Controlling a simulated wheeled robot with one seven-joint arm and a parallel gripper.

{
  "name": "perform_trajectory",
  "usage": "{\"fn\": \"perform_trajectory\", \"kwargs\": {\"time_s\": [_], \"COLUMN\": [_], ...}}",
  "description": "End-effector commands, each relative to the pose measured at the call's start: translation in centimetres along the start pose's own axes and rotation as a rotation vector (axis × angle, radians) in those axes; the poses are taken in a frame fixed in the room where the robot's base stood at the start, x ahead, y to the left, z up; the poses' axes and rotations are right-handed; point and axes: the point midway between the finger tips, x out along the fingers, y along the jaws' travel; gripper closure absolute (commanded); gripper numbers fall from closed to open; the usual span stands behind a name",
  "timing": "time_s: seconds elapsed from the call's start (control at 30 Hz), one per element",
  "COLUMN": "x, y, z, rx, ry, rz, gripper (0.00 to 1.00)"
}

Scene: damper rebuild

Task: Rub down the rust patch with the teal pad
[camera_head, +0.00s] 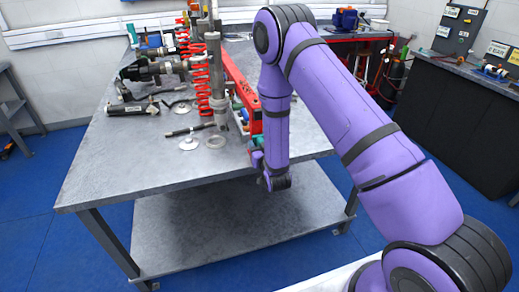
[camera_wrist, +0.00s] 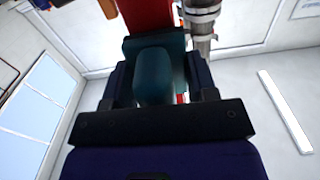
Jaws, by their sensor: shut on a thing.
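My gripper (camera_wrist: 160,88) is shut on the teal pad (camera_wrist: 152,75), which sits between the two dark fingers in the wrist view. In the head view my gripper (camera_head: 256,150) is at the right edge of the grey workbench, and a bit of the teal pad (camera_head: 257,140) shows there. The pad's far end is close to a red bar (camera_wrist: 146,16); I cannot tell if they touch. The red bar (camera_head: 236,85) also shows in the head view, running back along the bench. I cannot make out the rust patch; the pad or my arm may hide it.
The grey workbench (camera_head: 120,170) holds a grey upright post (camera_head: 216,80) with a red coil spring (camera_head: 201,85) beside it. A black damper part (camera_head: 150,70), a dark tool (camera_head: 190,130) and rings lie to the left. The bench's front left is clear.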

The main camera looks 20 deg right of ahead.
Motion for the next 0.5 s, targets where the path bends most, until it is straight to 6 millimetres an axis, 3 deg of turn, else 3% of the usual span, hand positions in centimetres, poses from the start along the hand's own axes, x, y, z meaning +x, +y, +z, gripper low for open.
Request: {"fn": "perform_trajectory", "kwargs": {"time_s": [0.17,0.5], "x": [-0.11,-0.15], "y": [-0.05,-0.06], "z": [-1.20,-1.32], "rx": [0.000,0.000], "ry": [0.001,0.000], "rz": [0.000,0.000], "gripper": [0.66,0.66]}}
